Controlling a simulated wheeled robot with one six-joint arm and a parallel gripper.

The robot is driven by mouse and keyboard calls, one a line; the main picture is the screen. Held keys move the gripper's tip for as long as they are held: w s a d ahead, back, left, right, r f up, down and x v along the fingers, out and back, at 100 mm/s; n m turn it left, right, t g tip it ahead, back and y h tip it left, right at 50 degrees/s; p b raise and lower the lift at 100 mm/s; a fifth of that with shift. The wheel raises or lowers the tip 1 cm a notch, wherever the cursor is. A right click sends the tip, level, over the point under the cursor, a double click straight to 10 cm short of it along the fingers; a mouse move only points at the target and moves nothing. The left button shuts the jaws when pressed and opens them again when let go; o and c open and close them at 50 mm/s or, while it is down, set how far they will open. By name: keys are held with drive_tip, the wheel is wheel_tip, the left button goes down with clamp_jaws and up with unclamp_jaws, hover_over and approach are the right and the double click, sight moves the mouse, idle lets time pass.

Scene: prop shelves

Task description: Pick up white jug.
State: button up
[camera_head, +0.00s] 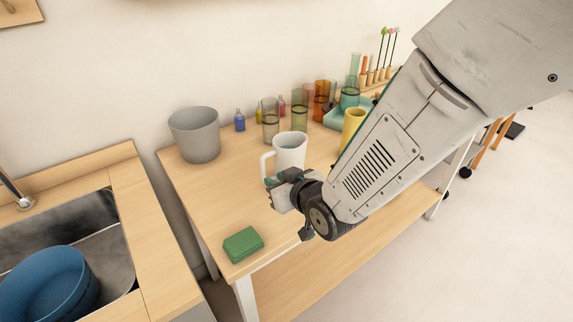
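The white jug (291,150) stands upright on the wooden table, with its handle on the left side. My gripper (277,186) is at the near side of the jug, close to its lower part, and overlaps it in the picture. The lower front of the jug is hidden behind my gripper. I cannot tell whether the gripper touches the jug, and its fingers are too small and dark to show whether they are open or shut.
A grey bucket (195,136) stands at the back left of the table (215,202). Coloured glasses (300,110) and a yellow cup (352,126) stand behind and right.

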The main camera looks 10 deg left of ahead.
sight(265, 175)
drive_tip(key=shift+w+a+f, duration=0.1)
drive_tip(key=shift+a+f, duration=0.15)
drive_tip(key=shift+a, duration=0.2)
drive_tip(key=x, duration=0.7)
drive_tip(key=shift+w+d+f, duration=0.15)
clamp_jaws()
